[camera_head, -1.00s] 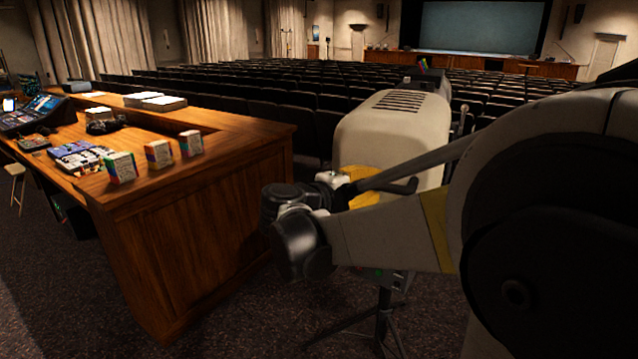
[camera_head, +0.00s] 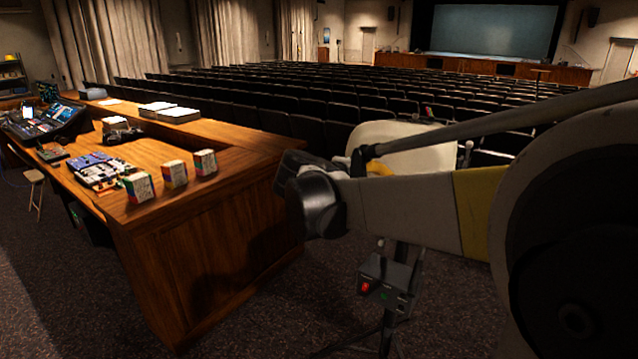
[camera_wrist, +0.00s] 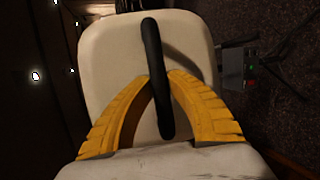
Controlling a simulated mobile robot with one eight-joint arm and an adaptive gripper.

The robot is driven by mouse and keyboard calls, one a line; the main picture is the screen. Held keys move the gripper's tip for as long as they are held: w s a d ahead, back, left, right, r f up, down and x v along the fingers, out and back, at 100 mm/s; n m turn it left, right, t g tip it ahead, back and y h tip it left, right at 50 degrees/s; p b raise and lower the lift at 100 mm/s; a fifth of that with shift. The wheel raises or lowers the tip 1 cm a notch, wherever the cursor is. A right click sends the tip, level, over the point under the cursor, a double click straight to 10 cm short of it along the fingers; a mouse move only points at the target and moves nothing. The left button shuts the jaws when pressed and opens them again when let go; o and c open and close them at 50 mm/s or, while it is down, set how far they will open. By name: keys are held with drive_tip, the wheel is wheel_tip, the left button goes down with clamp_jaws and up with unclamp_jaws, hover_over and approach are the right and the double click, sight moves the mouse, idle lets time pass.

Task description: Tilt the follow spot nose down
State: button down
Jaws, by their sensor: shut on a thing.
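The follow spot (camera_head: 402,143) is a cream-coloured lamp housing on a dark stand, mostly hidden behind my arm in the head view. In the wrist view its pale rear face (camera_wrist: 115,60) fills the middle. A black bar handle (camera_wrist: 152,60) stands out from that face. My gripper (camera_wrist: 160,88) has yellow ribbed fingers, and they are shut on the handle from both sides. In the head view the fingers are mostly hidden behind my wrist.
A black control box (camera_head: 385,283) with a red switch sits on the stand below the lamp. A wooden desk (camera_head: 215,240) with a mixing console (camera_head: 45,122) and small card boxes (camera_head: 174,174) stands to the left. Rows of dark seats (camera_head: 300,105) lie beyond.

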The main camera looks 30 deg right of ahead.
drive_tip(key=shift+w+r, duration=0.15)
drive_tip(key=shift+r, duration=0.4)
drive_tip(key=c, duration=1.4)
unclamp_jaws()
drive_tip(key=shift+o, duration=0.5)
drive_tip(key=shift+d, duration=0.2)
drive_tip(key=shift+a, duration=0.2)
drive_tip(key=shift+a, duration=0.25)
drive_tip(key=v, duration=1.1)
drive_tip(key=shift+r, duration=0.25)
